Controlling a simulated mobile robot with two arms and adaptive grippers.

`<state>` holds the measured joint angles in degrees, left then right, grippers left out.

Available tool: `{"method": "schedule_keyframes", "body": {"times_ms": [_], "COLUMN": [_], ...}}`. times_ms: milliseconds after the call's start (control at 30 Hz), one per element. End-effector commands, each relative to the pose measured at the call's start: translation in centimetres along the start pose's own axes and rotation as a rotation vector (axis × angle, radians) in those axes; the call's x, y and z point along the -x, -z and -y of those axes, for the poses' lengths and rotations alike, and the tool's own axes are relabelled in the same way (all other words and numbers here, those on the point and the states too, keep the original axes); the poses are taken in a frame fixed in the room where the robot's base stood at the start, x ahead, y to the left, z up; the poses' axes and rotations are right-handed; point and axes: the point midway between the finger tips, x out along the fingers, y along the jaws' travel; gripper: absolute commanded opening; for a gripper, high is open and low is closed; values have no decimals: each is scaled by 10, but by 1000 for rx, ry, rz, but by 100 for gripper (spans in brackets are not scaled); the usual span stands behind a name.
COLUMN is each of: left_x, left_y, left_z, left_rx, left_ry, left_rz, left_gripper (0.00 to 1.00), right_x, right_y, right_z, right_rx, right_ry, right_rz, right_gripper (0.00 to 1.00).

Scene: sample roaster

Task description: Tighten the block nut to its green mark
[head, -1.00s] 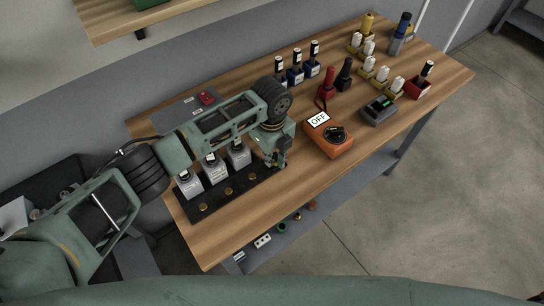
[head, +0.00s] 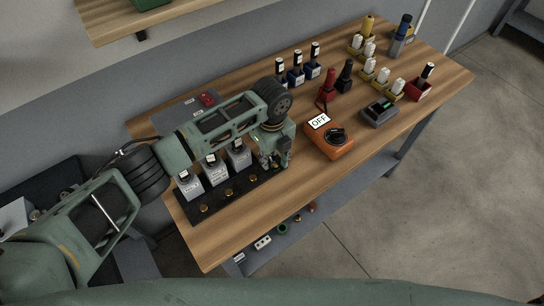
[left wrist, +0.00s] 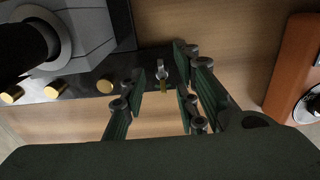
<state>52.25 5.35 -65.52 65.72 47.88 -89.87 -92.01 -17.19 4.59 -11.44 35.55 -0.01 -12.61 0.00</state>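The black block (head: 217,205) lies along the near left part of the bench. It carries grey-white bottle-like units (head: 215,172) and a row of brass knobs (head: 228,192). My left gripper (head: 274,165) points down over the right end of the block. In the left wrist view its fingers (left wrist: 160,100) are open and apart. A small silver piece with a yellowish end (left wrist: 162,76) shows between them at the block's edge; it may be the block nut. No finger clearly touches it. I cannot make out a green mark. My right gripper is not in view.
An orange box with a black dial and OFF sign (head: 329,140) stands right of the gripper. A dark grey device (head: 379,112), red and black bottles and several white-capped holders stand farther back. Bare wood lies between the block and the orange box.

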Motion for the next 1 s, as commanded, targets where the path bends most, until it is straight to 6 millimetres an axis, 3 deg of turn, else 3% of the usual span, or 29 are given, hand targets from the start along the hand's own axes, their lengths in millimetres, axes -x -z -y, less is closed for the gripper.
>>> {"method": "schedule_keyframes", "body": {"times_ms": [200, 333, 800, 1000], "left_x": [0, 10, 101, 118], "left_y": [1, 0, 0, 0], "left_z": [0, 0, 0, 0], "left_rx": [0, 0, 0, 0], "left_ry": [-2, 1, 1, -1], "left_rz": [-2, -1, 1, -1], "left_gripper": [28, 28, 28, 28], "right_x": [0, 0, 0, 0], "right_y": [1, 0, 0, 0], "right_z": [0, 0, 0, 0], "right_rx": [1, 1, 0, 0], "right_ry": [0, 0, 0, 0], "right_rz": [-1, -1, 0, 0], "right_gripper": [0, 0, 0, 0]}}
